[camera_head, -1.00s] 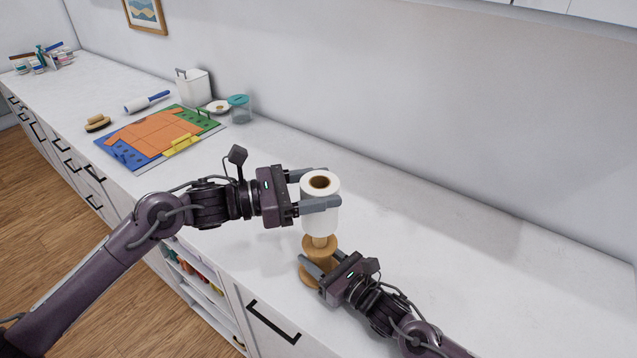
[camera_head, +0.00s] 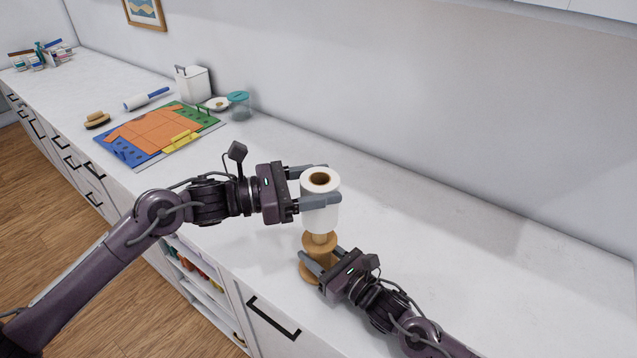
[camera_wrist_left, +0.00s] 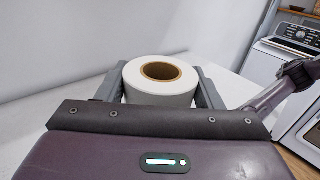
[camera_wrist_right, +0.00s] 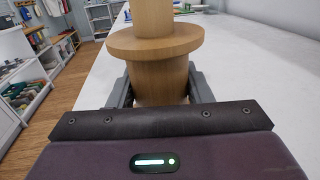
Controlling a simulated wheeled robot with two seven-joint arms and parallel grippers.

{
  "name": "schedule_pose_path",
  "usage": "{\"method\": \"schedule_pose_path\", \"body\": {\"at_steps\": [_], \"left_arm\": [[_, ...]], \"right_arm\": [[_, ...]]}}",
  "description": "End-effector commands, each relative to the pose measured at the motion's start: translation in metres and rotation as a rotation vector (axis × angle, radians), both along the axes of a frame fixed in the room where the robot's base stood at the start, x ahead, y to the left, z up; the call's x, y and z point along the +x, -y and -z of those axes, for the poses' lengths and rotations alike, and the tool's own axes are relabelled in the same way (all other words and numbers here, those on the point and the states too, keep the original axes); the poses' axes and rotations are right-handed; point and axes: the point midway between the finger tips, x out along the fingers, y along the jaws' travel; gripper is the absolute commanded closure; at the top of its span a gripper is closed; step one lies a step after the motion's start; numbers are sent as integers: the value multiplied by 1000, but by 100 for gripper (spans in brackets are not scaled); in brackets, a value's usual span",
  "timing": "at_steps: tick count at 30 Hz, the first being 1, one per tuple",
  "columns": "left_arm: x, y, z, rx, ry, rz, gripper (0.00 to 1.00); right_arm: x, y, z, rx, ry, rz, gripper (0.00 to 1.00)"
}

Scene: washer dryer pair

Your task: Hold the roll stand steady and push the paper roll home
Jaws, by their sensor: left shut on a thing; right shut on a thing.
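The white paper roll (camera_head: 321,215) with its brown core stands upright above the wooden roll stand (camera_head: 318,243). My left gripper (camera_head: 320,185) is shut on the roll, one finger on each side; the roll also shows between its fingers in the left wrist view (camera_wrist_left: 160,92). My right gripper (camera_head: 325,258) is shut on the lower part of the stand, below its round flange. The stand also shows in the right wrist view (camera_wrist_right: 155,42). A short length of wood shows between the roll's lower end and the flange. The inside of the roll's lower end is hidden.
The white counter (camera_head: 440,250) is clear to the right. At the back left are a coloured board (camera_head: 155,135), a white bin (camera_head: 193,84), a teal-lidded jar (camera_head: 239,106), a lint roller (camera_head: 147,100) and a brush (camera_head: 97,120). The wall runs behind.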

Motion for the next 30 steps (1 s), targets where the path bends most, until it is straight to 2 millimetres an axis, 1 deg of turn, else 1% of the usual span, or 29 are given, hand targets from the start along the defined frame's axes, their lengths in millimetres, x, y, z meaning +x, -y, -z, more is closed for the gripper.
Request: {"method": "schedule_pose_path", "body": {"at_steps": [11, 30], "left_arm": [[0, 0, 1, -1, 0, 0, 64], [0, 0, 17, -1, 0, 1, 64]], "right_arm": [[0, 0, -1, 1, 1, 1, 89], [0, 0, -1, 1, 1, 1, 89]]}}
